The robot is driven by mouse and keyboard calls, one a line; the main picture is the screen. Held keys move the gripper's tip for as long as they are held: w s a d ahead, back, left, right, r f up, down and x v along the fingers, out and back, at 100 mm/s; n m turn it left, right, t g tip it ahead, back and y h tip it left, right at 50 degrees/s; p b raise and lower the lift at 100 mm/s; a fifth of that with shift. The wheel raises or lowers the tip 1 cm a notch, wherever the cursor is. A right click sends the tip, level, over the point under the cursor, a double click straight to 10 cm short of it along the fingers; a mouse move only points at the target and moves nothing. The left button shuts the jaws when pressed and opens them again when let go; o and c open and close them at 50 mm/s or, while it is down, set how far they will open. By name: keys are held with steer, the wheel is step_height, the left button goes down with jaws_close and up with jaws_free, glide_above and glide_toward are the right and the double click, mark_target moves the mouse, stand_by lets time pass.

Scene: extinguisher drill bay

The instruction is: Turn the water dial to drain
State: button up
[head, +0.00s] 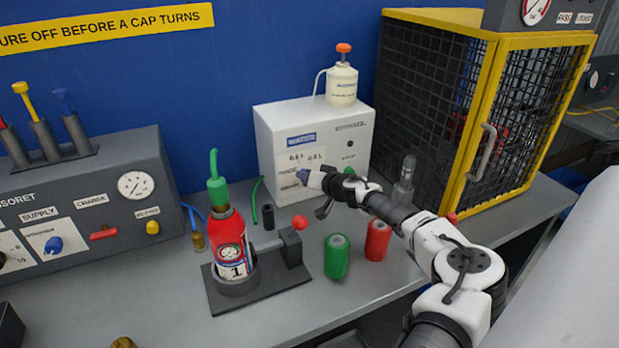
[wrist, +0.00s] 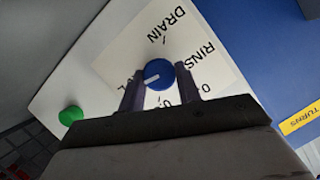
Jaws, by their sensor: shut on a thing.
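The blue water dial (wrist: 160,72) sits on the white panel of the water box (head: 277,133). Its white pointer mark lies on the lower-left side in the wrist view, off the DRAIN label (wrist: 166,24), which is printed above the dial there. A RINSE label, partly cut off, and number labels, partly hidden by my fingers, are around it. My gripper (wrist: 161,88) has one finger on each side of the dial and is shut on it. In the head view my gripper (head: 308,178) reaches the box's front, and its jaws hide most of the dial.
A green button (wrist: 70,116) is beside the dial panel. A cream pump bottle (head: 342,84) stands on the box. Near my arm stand a green can (head: 337,257), a red can (head: 377,240) and a clear bottle (head: 404,180). A red extinguisher (head: 230,245) sits in a clamp.

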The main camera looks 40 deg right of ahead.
steer(key=shift+w+a+f+n+g+h+b, duration=0.15)
steer(key=shift+n+h+b, duration=0.45)
steer(key=shift+n+h, duration=1.2)
steer(key=shift+s+a+r+n+g+h+b, duration=0.15)
steer(key=shift+n+h+b, duration=0.65)
steer(key=shift+n, duration=1.6)
steer(key=shift+w+a+f+n+g+h+b, duration=0.1)
steer(key=shift+w+a+f+n+h+b, duration=0.2)
steer(key=shift+n+h, duration=1.6)
steer(key=shift+s+r+n, duration=0.15)
steer(key=shift+r+n, duration=0.05)
steer(key=shift+n, duration=0.1)
steer(key=o, duration=1)
steer(key=shift+c, duration=0.2)
step_height(320, 180, up, 20)
steer(key=b, duration=0.3)
